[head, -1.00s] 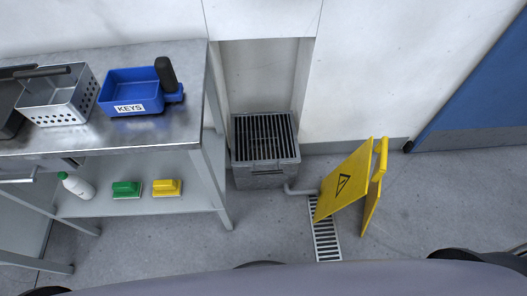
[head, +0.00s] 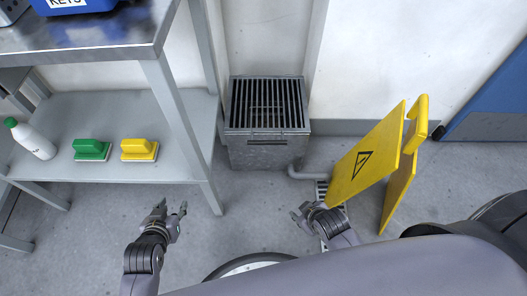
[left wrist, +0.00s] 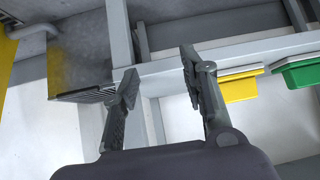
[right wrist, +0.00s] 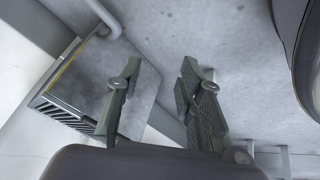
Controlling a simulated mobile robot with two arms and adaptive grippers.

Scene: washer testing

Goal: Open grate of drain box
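The grey metal drain box (head: 264,153) stands on the floor against the wall, right of the table. Its dark slatted grate (head: 267,104) lies flat and closed on top, with a slot in the front edge. My left gripper (head: 172,208) is open and empty, low in front of the table and left of the box. My right gripper (head: 301,212) is open and empty, in front of the box near the yellow sign. Neither touches the box. The box also shows at the left in the left wrist view (left wrist: 80,62) and the right wrist view (right wrist: 96,82).
The metal table (head: 158,60) with a lower shelf stands left of the box; its front leg is close to my left gripper. A yellow warning sign (head: 366,163) stands at the right, over a floor drain (head: 322,190). A pipe (head: 305,174) leaves the box's right side.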

